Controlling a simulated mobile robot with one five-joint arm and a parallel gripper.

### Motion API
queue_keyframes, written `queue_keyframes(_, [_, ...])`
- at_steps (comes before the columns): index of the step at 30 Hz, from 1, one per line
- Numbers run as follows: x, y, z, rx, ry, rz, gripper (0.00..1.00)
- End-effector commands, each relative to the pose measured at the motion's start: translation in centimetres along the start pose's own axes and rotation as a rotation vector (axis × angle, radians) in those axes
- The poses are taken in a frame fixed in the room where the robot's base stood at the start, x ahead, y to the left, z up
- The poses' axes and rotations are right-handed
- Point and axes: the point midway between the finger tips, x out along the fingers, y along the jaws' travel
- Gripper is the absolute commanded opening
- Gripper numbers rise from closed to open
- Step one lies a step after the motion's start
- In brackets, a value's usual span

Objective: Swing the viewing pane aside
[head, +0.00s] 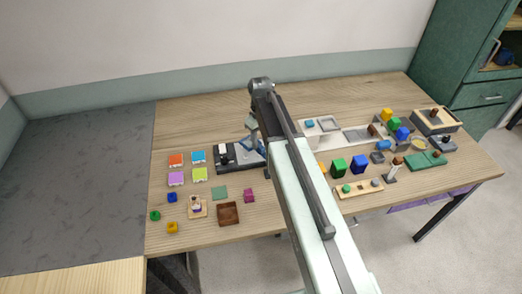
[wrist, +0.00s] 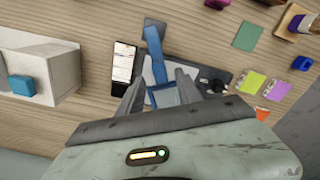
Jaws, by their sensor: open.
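The viewing pane (wrist: 155,62) appears as a blue, upright-looking strip in the wrist view, rising from a dark base (wrist: 212,78) with a black knob. It also shows pale blue in the head view (head: 251,125), partly hidden by my arm. My gripper (wrist: 160,82) is open, with one finger on each side of the blue strip. I cannot tell whether either finger touches it. The base also shows in the head view (head: 226,166), left of my arm.
A white block with a blue button-like piece (wrist: 21,85) stands left of my gripper in the wrist view. A dark phone-like slab (wrist: 124,61) lies between. Coloured tiles (head: 199,174) and a brown tray (head: 228,222) lie left; several coloured blocks (head: 338,166) stand right of my arm.

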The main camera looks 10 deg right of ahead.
Motion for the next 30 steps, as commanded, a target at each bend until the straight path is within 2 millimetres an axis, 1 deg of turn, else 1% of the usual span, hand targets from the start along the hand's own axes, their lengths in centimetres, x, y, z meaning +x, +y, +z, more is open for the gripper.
queue_keyframes(1, [1.9,0.0,0.0,0.0,0.0,0.0,0.42])
queue_keyframes(4, [3.0,0.0,0.0,0.001,0.0,0.0,0.42])
queue_keyframes(7, [3.3,0.1,0.0,0.001,0.0,0.0,0.42])
queue_keyframes(13, [3.1,0.1,0.1,0.002,0.0,0.0,0.42])
queue_keyframes(14, [3.1,0.1,0.1,0.002,0.0,0.0,0.39])
queue_keyframes(15, [3.0,0.1,0.1,0.002,0.0,0.0,0.28])
queue_keyframes(17, [3.0,0.1,0.1,0.002,0.0,0.0,0.11])
queue_keyframes(18, [3.0,0.1,0.1,0.002,0.0,0.0,0.0])
queue_keyframes(30, [3.1,0.2,0.1,0.003,0.0,0.0,0.0])
